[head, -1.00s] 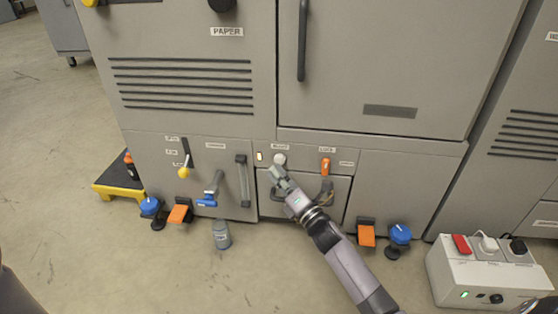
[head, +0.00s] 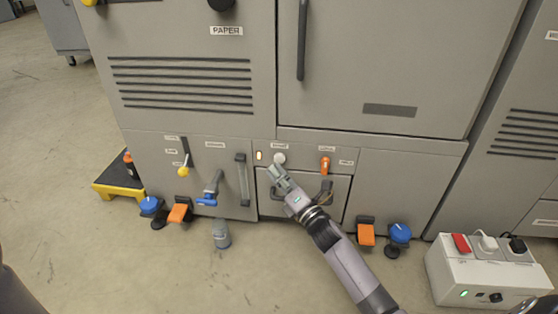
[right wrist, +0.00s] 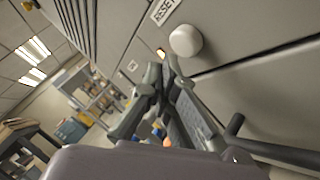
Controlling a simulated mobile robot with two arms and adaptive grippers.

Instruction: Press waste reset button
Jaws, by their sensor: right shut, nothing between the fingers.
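The white round reset button (head: 279,158) is on the lower front panel of the grey machine, under a small label. In the right wrist view the button (right wrist: 185,40) sits beside a label reading RESET (right wrist: 163,10). My right gripper (head: 276,172) is shut and empty, just below the button in the head view. In the right wrist view its fingertips (right wrist: 164,70) are close to the button's lower left; I cannot tell whether they touch it. A small lit amber lamp (head: 259,155) is left of the button. My left gripper is not in view.
An orange switch (head: 325,164) is right of the button, above a drawer handle. Blue knobs (head: 400,233) and orange pedals (head: 366,232) stick out low on the machine. A grey bottle (head: 221,234) stands on the floor. A white power box (head: 480,270) is at the right.

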